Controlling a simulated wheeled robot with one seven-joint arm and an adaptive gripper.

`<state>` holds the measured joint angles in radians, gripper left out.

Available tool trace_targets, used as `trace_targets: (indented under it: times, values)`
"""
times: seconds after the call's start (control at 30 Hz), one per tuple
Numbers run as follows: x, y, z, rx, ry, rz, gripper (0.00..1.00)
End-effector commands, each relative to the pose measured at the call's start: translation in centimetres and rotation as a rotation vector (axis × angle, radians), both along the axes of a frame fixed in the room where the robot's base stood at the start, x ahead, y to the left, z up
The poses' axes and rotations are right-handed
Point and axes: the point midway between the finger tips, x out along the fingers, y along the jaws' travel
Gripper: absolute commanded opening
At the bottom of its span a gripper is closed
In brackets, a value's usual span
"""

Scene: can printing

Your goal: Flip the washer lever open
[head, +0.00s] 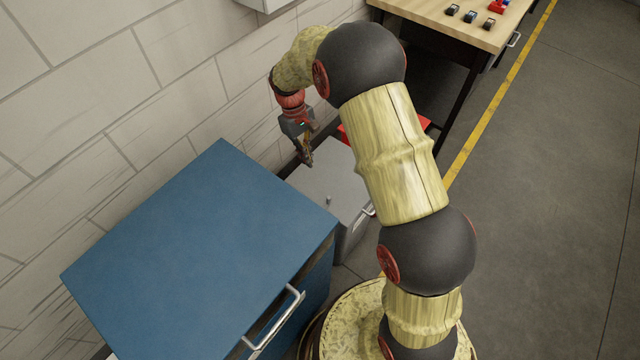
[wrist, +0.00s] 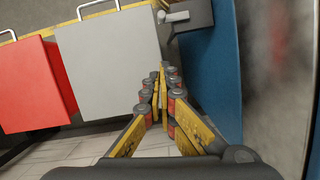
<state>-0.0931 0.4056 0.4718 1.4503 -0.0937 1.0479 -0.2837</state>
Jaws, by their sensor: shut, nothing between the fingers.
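My gripper (head: 307,158) is above the far end of the grey cabinet-like unit (head: 322,185), near the wall, pointing down. In the wrist view its fingers (wrist: 160,85) are together with nothing between them. A small pale lever-like piece (wrist: 175,17) sits on a dark grey block at the top of the wrist view, beyond the fingertips and apart from them. I cannot tell whether this is the washer lever or how it is set. In the head view a small upright piece (head: 328,200) stands on the grey unit's top.
A blue cabinet (head: 205,255) with a bar handle stands close beside the grey unit, at left in the head view. A red box (wrist: 38,85) is on the other side. The block wall (head: 110,85) is close behind my gripper. A wooden table (head: 465,18) is farther back; open floor lies right.

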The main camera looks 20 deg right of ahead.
Motion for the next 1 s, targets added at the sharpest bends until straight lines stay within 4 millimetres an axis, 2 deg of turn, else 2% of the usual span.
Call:
trace_targets:
  times: [0.17,0.27,0.77,1.0]
  values:
    - [-0.1,0.0,-0.3,0.000,0.000,0.000,0.00]
    - [-0.3,-0.1,-1.2,0.000,0.001,-0.001,0.00]
    - [-2.4,-1.0,-10.3,0.000,0.002,-0.001,0.00]
    - [-5.0,-2.4,-9.8,0.001,-0.002,-0.001,0.00]
